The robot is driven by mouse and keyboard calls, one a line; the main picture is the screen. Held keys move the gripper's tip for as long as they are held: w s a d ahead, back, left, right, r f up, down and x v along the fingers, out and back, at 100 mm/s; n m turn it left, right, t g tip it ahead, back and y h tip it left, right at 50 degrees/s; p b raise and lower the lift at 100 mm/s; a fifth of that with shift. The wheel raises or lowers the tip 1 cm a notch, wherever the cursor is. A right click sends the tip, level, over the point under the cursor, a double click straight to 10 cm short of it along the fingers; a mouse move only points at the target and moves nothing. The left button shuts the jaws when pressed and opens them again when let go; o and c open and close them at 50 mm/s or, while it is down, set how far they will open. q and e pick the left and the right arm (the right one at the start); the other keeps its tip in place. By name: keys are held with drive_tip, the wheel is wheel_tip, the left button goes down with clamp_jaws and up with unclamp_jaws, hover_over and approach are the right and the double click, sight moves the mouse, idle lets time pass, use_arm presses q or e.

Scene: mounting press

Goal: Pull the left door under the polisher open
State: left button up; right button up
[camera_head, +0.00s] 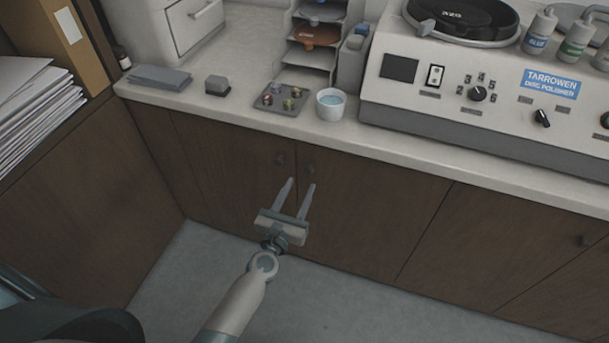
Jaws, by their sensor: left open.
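The disc polisher (480,75) stands on the counter at the upper right. Brown cabinet doors run below the counter, and all that show look closed. My right gripper is not in view.
The counter edge (240,125) overhangs the doors. A white cup (331,104), a small tray of parts (281,98) and a grey block (217,86) stand near it. A side cabinet with papers (30,105) bounds the left. The floor (340,300) in front looks clear.

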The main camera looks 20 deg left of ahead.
sight(307, 172)
use_arm(q)
drive_tip(key=shift+w+d, duration=0.1)
drive_tip(key=shift+w, duration=2.4)
